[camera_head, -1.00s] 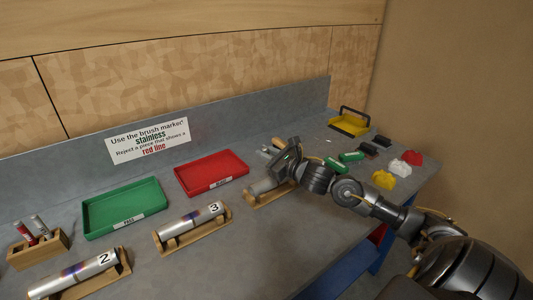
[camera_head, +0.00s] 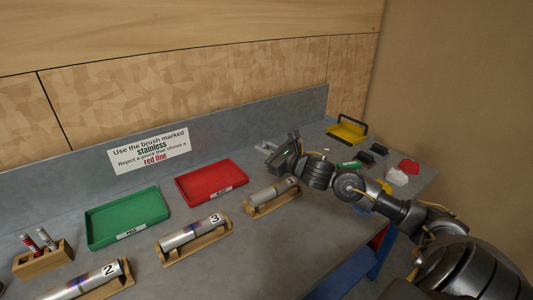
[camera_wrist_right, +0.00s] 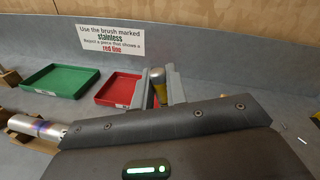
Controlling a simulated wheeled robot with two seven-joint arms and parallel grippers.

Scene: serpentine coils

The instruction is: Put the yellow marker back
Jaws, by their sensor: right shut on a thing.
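My right gripper (camera_head: 270,148) is above the grey bench, beyond the pipe marked 1. In the right wrist view its fingers (camera_wrist_right: 159,90) are shut on a short grey cylinder with a yellow band, which I take for the yellow marker (camera_wrist_right: 160,93). Most of it is hidden by the fingers and the gripper body. A wooden marker holder (camera_head: 43,265) stands at the far left with a red marker (camera_head: 31,243) and a pale marker (camera_head: 46,238) upright in it. My left gripper is not in view.
Pipes marked 1 (camera_head: 270,194), 3 (camera_head: 191,234) and 2 (camera_head: 85,283) lie in wooden cradles along the front. A green tray (camera_head: 127,216) and a red tray (camera_head: 211,180) lie behind them. A yellow tray (camera_head: 347,133) and small items are at the right.

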